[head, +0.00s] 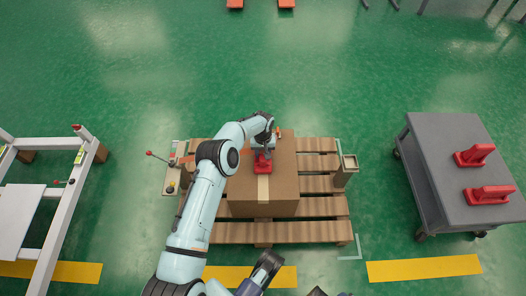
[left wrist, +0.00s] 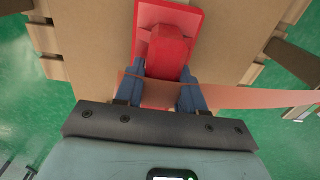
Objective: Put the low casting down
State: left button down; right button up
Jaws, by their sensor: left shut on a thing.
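The low casting (head: 262,167) is red, with a flat base plate and a raised grip. It shows over the top of a brown cardboard box (head: 240,200). My left gripper (head: 263,154) is shut on its raised part. In the left wrist view the blue fingers of my left gripper (left wrist: 160,90) stand on both sides of the red casting (left wrist: 168,45), with its plate beyond them. I cannot tell whether the plate touches the box top.
The box stands on a wooden pallet (head: 290,232). A grey cart (head: 450,165) at the right carries two red castings (head: 474,155) (head: 489,195). A white frame (head: 62,215) stands at the left. A pinkish band (left wrist: 250,97) crosses by the fingers.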

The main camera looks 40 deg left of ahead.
pick_arm(q)
jog(key=shift+w, duration=0.1)
jog(key=c, duration=0.7)
grip_release()
jog(key=shift+f, duration=0.1)
